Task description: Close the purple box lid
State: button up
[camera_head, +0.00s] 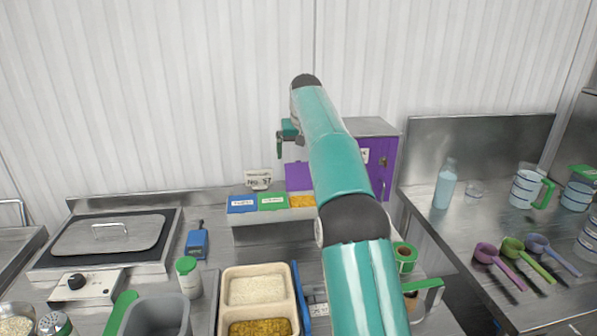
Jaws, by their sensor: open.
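A row of lidded bins stands at the back of the counter. Behind the bin with orange food (303,201), an upright purple panel (298,178) shows and looks like a raised lid; my arm hides its right side. A larger purple cabinet (386,158) with a grey metal top stands behind my arm, so I cannot tell fully where the panel ends and the cabinet begins. My gripper (281,146) is small and partly hidden by my wrist, above and slightly left of the purple panel. It is open, and no object shows in it.
The blue lid (242,204) and green lid (272,203) lie flat beside the orange food. A number sign (258,179) stands behind them. A rice tray (258,290) and white shaker (188,277) stand in front. The right counter holds scoops (513,255) and a bottle (445,184).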

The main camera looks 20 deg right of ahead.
aim_at(298, 170)
jog(key=x, duration=0.9)
jog(key=shift+w+f, duration=0.1)
jog(key=shift+f, duration=0.2)
jog(key=c, duration=1.4)
jog(key=shift+o, duration=0.2)
